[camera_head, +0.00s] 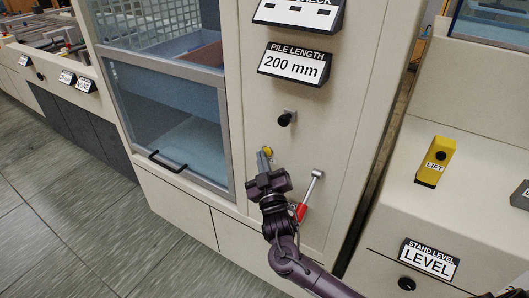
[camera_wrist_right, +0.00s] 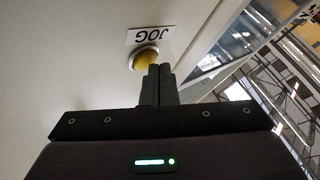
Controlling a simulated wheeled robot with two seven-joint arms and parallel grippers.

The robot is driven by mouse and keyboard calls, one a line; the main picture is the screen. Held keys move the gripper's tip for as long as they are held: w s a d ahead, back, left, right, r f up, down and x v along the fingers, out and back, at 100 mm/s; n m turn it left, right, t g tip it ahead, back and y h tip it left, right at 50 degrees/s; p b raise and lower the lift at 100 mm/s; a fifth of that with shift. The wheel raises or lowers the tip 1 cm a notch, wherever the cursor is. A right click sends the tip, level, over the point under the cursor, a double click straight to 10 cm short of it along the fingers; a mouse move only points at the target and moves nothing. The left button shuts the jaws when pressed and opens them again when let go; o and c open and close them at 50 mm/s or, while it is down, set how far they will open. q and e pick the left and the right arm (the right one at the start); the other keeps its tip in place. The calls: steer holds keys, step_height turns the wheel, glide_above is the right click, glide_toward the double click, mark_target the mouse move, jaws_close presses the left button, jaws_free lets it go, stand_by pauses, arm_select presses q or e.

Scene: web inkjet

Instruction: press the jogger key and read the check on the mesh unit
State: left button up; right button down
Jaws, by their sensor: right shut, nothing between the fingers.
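The yellow round jogger key (camera_wrist_right: 146,60) sits on the cream panel beside its JOG label (camera_wrist_right: 151,35), which appears upside down in the right wrist view. In the head view, a bit of the yellow key (camera_head: 267,151) shows at the tips of my right gripper (camera_head: 264,158). My right gripper (camera_wrist_right: 160,69) is shut and empty, its fingertips at the key's edge; I cannot tell if they touch it. A check sign (camera_head: 297,14) is cut off by the top edge of the head view; "CHECK" shows in part. My left gripper is not in view.
A "PILE LENGTH 200 mm" sign (camera_head: 295,64) and a black knob (camera_head: 287,118) are above my gripper. A lever with a red grip (camera_head: 299,212) is close on its right. A glazed door (camera_head: 180,121) is left; a yellow LIFT block (camera_head: 436,161) and LEVEL sign (camera_head: 429,260) are right.

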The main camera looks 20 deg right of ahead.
steer(key=shift+d+r, duration=0.15)
steer(key=shift+d, duration=0.25)
steer(key=shift+s+a+f+p, duration=0.15)
steer(key=shift+s+f+p, duration=0.15)
steer(key=shift+s, duration=0.15)
steer(key=shift+s+a+p, duration=0.35)
steer(key=shift+s+a, duration=0.45)
steer(key=shift+a, duration=0.25)
steer(key=shift+s+a+p, duration=0.35)
steer(key=shift+s+a, duration=0.45)
steer(key=shift+a, duration=0.25)
